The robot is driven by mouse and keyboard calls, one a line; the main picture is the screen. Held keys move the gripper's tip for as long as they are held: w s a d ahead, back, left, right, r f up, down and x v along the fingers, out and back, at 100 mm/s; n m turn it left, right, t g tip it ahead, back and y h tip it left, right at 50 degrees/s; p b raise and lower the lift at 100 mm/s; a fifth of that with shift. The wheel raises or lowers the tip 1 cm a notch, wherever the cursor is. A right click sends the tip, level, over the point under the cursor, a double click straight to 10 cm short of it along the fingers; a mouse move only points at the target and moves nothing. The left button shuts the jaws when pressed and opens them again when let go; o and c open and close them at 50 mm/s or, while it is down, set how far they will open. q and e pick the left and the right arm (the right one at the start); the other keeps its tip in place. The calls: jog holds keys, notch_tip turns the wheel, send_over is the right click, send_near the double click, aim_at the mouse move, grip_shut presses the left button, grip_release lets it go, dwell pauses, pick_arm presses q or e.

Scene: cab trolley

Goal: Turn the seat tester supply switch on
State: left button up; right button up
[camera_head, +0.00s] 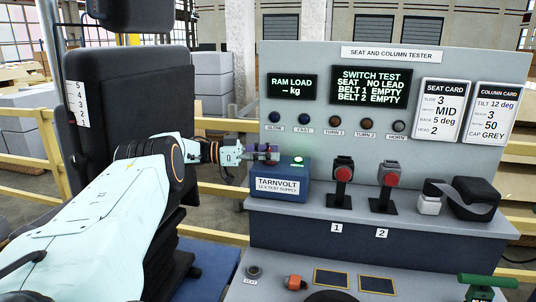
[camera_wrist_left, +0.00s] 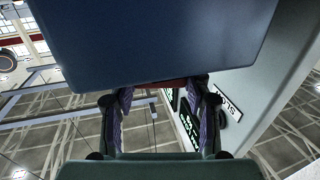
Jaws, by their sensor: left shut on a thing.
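The seat tester supply is a blue box labelled TARNVOLT (camera_head: 279,185) on the tester's ledge; a green lamp (camera_head: 298,159) glows on its top. My left gripper (camera_head: 265,154) comes in from the left and is at the left end of the box top. It is shut on a small part there, which I take to be the supply switch; the fingers hide most of it. In the left wrist view the blue box (camera_wrist_left: 150,45) fills the top, and the purple-padded fingers (camera_wrist_left: 160,92) stand on either side of a dark reddish edge. The switch position cannot be made out. My right gripper is not in view.
The tester panel (camera_head: 330,135) rises behind the box, with lit displays (camera_head: 370,86). Two red-button buckle stands (camera_head: 342,174) (camera_head: 385,178) and a black belt piece (camera_head: 474,198) stand to the right. A black seat back (camera_head: 125,90) stands at left, close to my left arm.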

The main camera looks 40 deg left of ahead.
aim_at(270, 150)
pick_arm(q)
jog(key=shift+d, duration=0.15)
jog(key=o, duration=1.2)
jog(key=shift+w+d+f, duration=0.1)
jog(key=shift+w, duration=0.1)
jog(key=shift+c, duration=0.2)
jog(key=shift+s, duration=0.1)
jog(key=shift+s+a, duration=0.1)
jog(key=shift+a, duration=0.1)
notch_tip(270, 150, up, 10)
jog(key=shift+r, duration=0.1)
